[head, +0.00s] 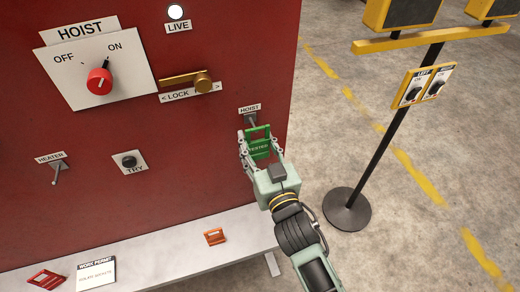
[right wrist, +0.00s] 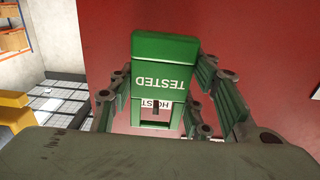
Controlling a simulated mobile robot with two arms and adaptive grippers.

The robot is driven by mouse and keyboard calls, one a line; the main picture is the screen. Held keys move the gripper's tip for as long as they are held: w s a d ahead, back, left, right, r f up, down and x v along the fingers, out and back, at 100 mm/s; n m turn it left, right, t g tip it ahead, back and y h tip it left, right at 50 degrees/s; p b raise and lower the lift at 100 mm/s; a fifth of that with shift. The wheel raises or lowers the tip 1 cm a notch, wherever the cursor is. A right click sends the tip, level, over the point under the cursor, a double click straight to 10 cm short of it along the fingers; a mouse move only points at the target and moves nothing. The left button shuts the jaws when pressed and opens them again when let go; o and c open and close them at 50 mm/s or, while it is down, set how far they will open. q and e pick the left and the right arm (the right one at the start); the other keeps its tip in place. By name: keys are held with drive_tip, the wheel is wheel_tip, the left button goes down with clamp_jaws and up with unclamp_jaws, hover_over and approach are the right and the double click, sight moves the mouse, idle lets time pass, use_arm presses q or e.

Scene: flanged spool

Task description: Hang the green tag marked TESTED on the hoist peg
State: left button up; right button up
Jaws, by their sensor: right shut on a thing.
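The green tag marked TESTED (head: 259,148) is held between the fingers of my right gripper (head: 258,140), close to the red panel. In the right wrist view the tag (right wrist: 165,62) shows its lettering upside down, with an open window at its lower part. The hoist peg (head: 250,119) sticks out of the panel under the HOIST label (head: 249,108), right by the tag's top. In the right wrist view the label (right wrist: 163,104) and a dark peg end (right wrist: 156,108) show through the window. I cannot tell whether the peg passes through it. My left gripper is out of view.
The panel (head: 200,130) carries a red HOIST knob (head: 99,80), a brass lock handle (head: 187,81), a heater peg (head: 58,171) and a TRY button (head: 129,161). A ledge (head: 150,255) below holds red and orange tags. A post stand (head: 347,209) is at right.

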drive_tip(key=shift+x, duration=0.85)
drive_tip(key=shift+w+a+f+b, duration=0.2)
drive_tip(key=shift+w+f+b, duration=0.2)
drive_tip(key=shift+w, duration=0.2)
drive_tip(key=o, duration=1.1)
drive_tip(key=shift+o, duration=0.2)
drive_tip(key=v, duration=1.2)
